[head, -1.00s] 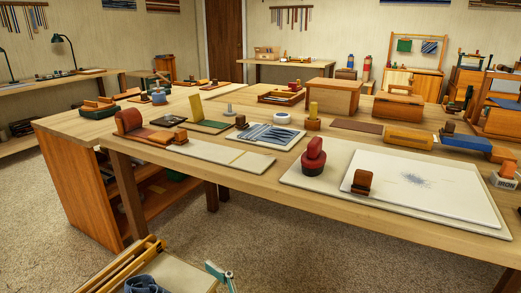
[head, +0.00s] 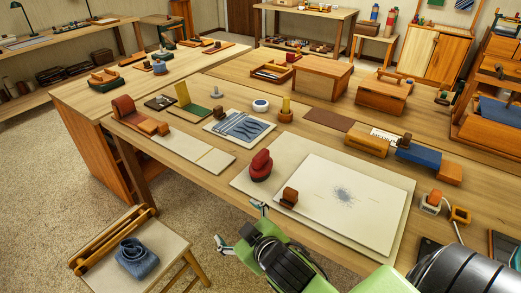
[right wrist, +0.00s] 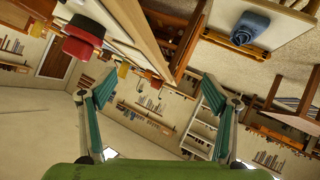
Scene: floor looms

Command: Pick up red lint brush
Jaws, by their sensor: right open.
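The red lint brush (head: 261,166), dark red with a rounded top, stands on the left part of a pale board (head: 240,183) on the long wooden table. It also shows at the upper left of the right wrist view (right wrist: 82,36). My right gripper (head: 240,226) is open and empty, in front of the table's near edge, below and slightly left of the brush in the head view. Its two teal fingers are spread apart in the right wrist view (right wrist: 152,92). The gripper and the brush are clearly apart. My left gripper is not in view.
A white sheet (head: 375,200) with a dark smudge lies right of the brush, with a small brown block (head: 289,197) on its left edge. A chair (head: 170,245) holding a folded blue cloth (head: 136,258) stands left of my right gripper. Several tools and boxes crowd the table's far side.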

